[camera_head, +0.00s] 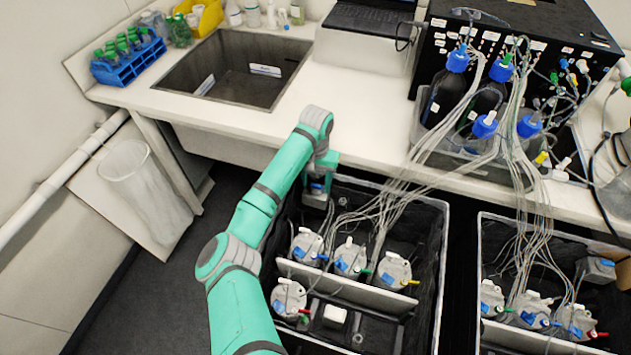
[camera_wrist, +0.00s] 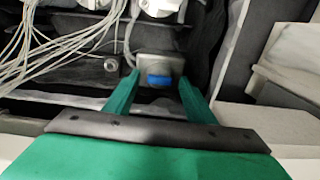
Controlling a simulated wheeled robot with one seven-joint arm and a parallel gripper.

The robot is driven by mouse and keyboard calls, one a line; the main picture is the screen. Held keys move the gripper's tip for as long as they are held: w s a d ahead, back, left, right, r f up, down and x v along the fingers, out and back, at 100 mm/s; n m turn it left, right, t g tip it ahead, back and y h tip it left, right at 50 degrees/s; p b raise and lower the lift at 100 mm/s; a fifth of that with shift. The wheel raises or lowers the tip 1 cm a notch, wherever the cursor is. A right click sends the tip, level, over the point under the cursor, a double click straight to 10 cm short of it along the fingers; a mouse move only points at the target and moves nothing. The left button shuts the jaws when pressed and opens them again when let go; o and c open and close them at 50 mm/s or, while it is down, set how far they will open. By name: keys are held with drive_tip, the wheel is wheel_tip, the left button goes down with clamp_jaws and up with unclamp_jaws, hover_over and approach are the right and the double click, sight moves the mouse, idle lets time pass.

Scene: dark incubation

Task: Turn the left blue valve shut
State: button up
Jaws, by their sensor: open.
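The left blue valve (camera_wrist: 159,81) is a small blue handle on a grey block (camera_wrist: 160,66), seen in the wrist view. My gripper (camera_wrist: 157,84) is open, with one green finger on each side of the blue handle. I cannot tell whether either finger touches it. In the head view my gripper (camera_head: 320,178) is at the back left corner of the left black crate (camera_head: 437,235), over the grey block (camera_head: 316,197). The handle is hard to make out there, partly hidden by my arm.
Several capped bottles (camera_head: 349,257) with tubes stand in the left crate. A second crate (camera_head: 481,240) at right holds more bottles and a similar grey block (camera_head: 597,268). The white bench (camera_head: 365,125) edge runs just behind my gripper. Tubes (camera_wrist: 70,50) hang left of the fingers.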

sight(317, 185)
wheel_tip(317, 185, up, 11)
idle(0.6)
drive_tip(key=shift+s+f, duration=0.1)
idle(0.3)
